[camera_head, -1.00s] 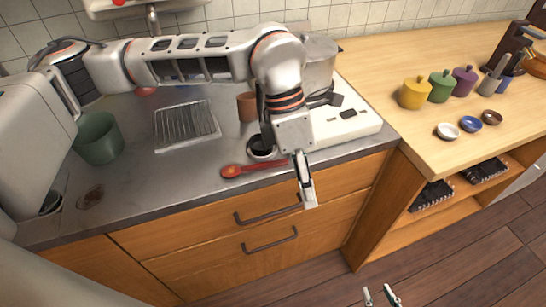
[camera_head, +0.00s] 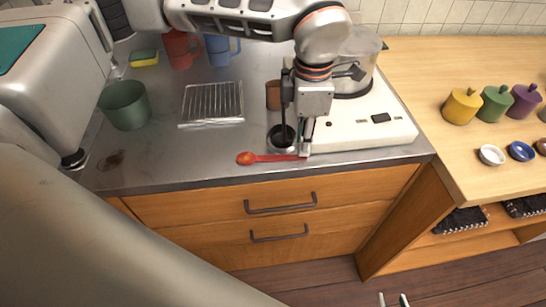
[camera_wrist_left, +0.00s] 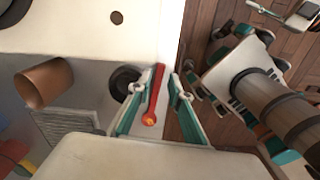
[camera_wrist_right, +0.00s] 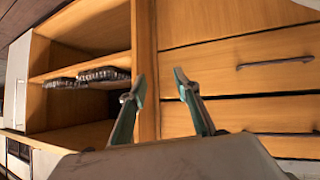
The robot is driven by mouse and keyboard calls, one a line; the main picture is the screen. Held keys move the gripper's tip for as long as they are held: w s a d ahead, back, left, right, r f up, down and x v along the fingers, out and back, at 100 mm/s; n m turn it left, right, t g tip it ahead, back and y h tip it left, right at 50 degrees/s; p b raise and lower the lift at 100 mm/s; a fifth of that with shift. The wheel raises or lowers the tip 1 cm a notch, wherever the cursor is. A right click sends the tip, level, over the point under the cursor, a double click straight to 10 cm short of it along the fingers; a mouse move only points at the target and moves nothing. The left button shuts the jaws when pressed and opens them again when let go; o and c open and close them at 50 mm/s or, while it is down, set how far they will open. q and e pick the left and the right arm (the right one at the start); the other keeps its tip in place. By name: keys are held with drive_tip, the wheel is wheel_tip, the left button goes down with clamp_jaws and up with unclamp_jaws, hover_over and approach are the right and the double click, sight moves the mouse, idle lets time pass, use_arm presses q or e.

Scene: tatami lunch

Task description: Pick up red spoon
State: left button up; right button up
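The red spoon (camera_head: 270,158) lies on the grey counter near its front edge, its orange-red bowl to the left and its handle to the right. My left gripper (camera_head: 304,152) points down at the handle's right end, which it partly hides. In the left wrist view the spoon (camera_wrist_left: 153,100) lies between the two fingers of my left gripper (camera_wrist_left: 157,87), with gaps on both sides, so it is open. My right gripper (camera_wrist_right: 160,82) is open and empty in front of the drawers; only its tips show at the bottom of the head view.
A white appliance (camera_head: 370,127) stands right of my left gripper, and a small dark-topped cup (camera_head: 283,138) is close behind it. A brown cup (camera_head: 273,96), wire rack (camera_head: 212,104) and green pot (camera_head: 125,105) stand further back and left. Wooden drawers (camera_head: 280,215) are below.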

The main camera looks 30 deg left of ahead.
use_arm(q)
wheel_tip(320, 180, down, 4)
clamp_jaws()
drive_tip(key=shift+r, duration=0.15)
